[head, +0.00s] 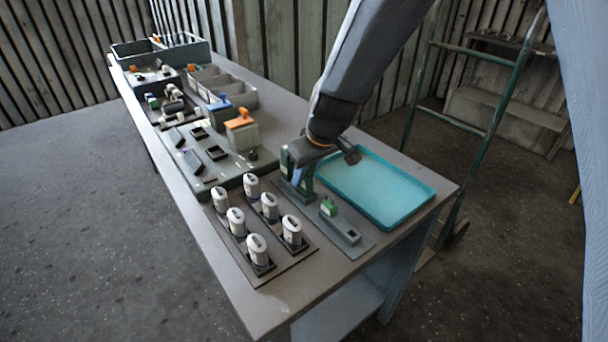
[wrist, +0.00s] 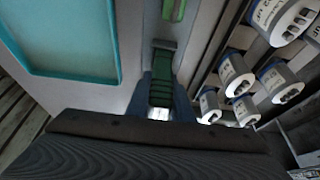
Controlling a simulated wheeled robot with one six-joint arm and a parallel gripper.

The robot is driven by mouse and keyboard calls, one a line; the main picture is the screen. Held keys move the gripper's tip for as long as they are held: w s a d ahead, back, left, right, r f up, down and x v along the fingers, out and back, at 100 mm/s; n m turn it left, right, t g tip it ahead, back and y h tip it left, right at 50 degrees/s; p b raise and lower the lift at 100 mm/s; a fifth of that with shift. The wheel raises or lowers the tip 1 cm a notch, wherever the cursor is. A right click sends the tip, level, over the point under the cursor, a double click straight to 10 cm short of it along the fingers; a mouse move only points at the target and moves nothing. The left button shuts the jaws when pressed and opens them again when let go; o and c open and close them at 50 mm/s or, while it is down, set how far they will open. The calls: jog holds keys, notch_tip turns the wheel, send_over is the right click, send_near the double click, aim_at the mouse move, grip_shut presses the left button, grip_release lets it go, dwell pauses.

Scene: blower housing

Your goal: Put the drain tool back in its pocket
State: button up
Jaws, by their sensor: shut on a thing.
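My gripper (head: 298,180) is low over the table, between the teal tray and the rows of white-capped pieces. In the wrist view its blue fingers (wrist: 161,97) are shut on a dark green ribbed piece (wrist: 163,68), which I take to be the drain tool. Its lower end is hidden, and I cannot tell whether it touches the table or a holder. A grey plate (head: 366,246) to the right carries a raised block with a dark opening (head: 351,236), perhaps a pocket. A brighter green piece (head: 328,206) stands on that plate, and green also shows in the wrist view (wrist: 174,8).
The teal tray (head: 428,188) lies right behind my gripper. White-capped pieces (head: 257,248) stand in a dark holder at the front left. Bins, an orange-topped box (head: 241,132) and fixtures fill the table's far side. The front right table edge is close.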

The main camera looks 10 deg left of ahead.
jog(key=shift+f+b, duration=0.35)
jog(key=o, duration=1)
jog(key=shift+c, duration=0.2)
jog(key=shift+r, duration=0.1)
jog(key=b+v, duration=0.1)
jog(key=v, duration=0.6)
jog(key=shift+r, duration=0.3)
jog(key=shift+s+d, duration=0.1)
